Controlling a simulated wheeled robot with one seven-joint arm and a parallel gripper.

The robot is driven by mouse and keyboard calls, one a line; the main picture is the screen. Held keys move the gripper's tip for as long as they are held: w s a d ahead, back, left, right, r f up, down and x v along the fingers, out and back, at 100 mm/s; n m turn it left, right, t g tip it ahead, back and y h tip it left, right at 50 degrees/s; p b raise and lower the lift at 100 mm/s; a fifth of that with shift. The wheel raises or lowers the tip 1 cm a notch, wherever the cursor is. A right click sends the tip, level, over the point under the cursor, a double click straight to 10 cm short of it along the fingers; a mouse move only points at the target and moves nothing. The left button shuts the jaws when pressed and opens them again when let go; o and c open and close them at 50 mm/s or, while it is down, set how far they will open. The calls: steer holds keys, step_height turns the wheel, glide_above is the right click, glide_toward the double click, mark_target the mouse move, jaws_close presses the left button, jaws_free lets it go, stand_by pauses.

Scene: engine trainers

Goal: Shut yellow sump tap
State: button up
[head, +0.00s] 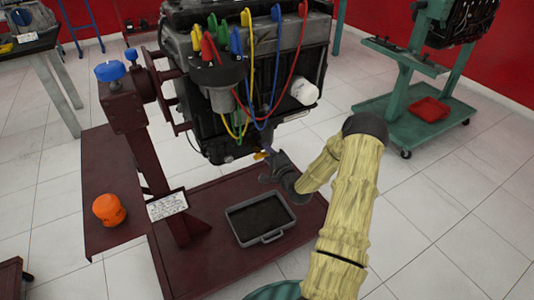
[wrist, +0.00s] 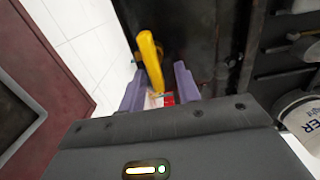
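The yellow sump tap (wrist: 150,60) shows in the wrist view as a yellow lever in front of the dark engine underside, slightly left of the middle. In the head view it is a small yellow piece (head: 260,155) at the engine's lower edge. My gripper (wrist: 160,85) is open, its two purple fingers apart on either side of the lever's lower end. I cannot tell whether a finger touches it. In the head view my gripper (head: 266,154) is right beside the tap, under the engine (head: 200,110). A red and white patch lies between the fingers.
A grey drain tray (head: 262,218) sits on the dark red stand base (head: 215,262) below the tap. A white filter (head: 304,91) sticks out at the engine's right. An orange container (head: 109,210) stands left. A green stand (head: 395,105) is at the back right.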

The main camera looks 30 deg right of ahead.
steer(key=shift+s+d+f, duration=0.1)
steer(key=shift+s+d, duration=0.05)
steer(key=s+p, duration=0.1)
steer(key=s, duration=1.6)
steer(key=shift+p, duration=0.35)
steer(key=shift+d, duration=0.1)
